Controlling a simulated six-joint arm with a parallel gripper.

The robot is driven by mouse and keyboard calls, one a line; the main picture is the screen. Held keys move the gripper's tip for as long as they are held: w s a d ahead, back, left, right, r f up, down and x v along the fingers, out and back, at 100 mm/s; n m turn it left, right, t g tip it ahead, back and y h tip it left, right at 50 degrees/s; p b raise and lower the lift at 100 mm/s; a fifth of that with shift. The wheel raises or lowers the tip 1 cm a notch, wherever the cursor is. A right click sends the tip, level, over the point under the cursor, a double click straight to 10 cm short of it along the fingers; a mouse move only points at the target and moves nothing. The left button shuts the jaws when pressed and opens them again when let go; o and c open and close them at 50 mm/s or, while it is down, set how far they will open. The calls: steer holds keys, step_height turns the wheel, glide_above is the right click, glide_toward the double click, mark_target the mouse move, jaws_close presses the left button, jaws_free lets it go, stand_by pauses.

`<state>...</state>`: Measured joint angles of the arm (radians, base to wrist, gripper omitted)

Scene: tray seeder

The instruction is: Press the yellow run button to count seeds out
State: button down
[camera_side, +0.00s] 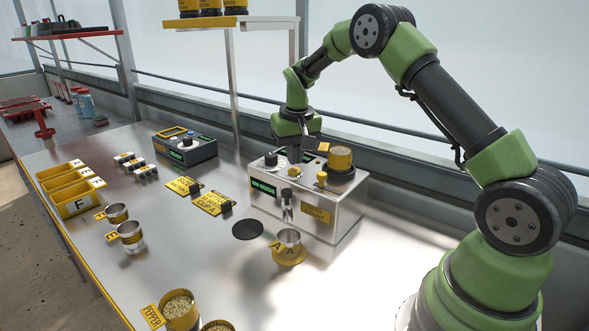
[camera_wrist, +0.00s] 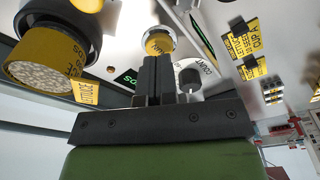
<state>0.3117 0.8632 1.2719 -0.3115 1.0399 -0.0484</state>
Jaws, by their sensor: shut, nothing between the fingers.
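The seeder (camera_side: 330,208) is a silver box with a yellow drum of seed on top, standing on the steel bench. A yellow round button (camera_side: 294,172) sits on its top face; it also shows in the wrist view (camera_wrist: 158,42), just beyond my fingertips. My gripper (camera_side: 306,154) points down above the seeder's top, behind the button in the side view. In the wrist view the gripper (camera_wrist: 156,62) has its dark fingers together and empty. Whether the fingertips touch the button I cannot tell. A cup marked A (camera_side: 289,238) stands below the spout.
The yellow seed drum (camera_side: 340,158) rises close to the right of my gripper. A grey control box (camera_side: 185,148), yellow lettuce cards (camera_side: 213,202) and cups (camera_side: 130,235) lie to the left. A shelf (camera_side: 240,22) stands behind.

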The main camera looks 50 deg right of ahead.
mark_target(295, 170)
steer(key=shift+f, duration=0.95)
steer(key=shift+r, duration=0.1)
step_height(295, 170, up, 8)
stand_by(0.9)
steer(key=s+a+r+n+t+y, duration=0.1)
steer(key=s+a+r+t, duration=0.2)
steer(key=s+a+r, duration=0.7)
steer(key=s+a+n+t+y, duration=0.1)
steer(key=s+a+t, duration=0.2)
steer(key=s, duration=1.2)
steer(key=a, duration=0.3)
steer(key=shift+y, duration=0.4)
steer(key=shift+d+r, duration=0.1)
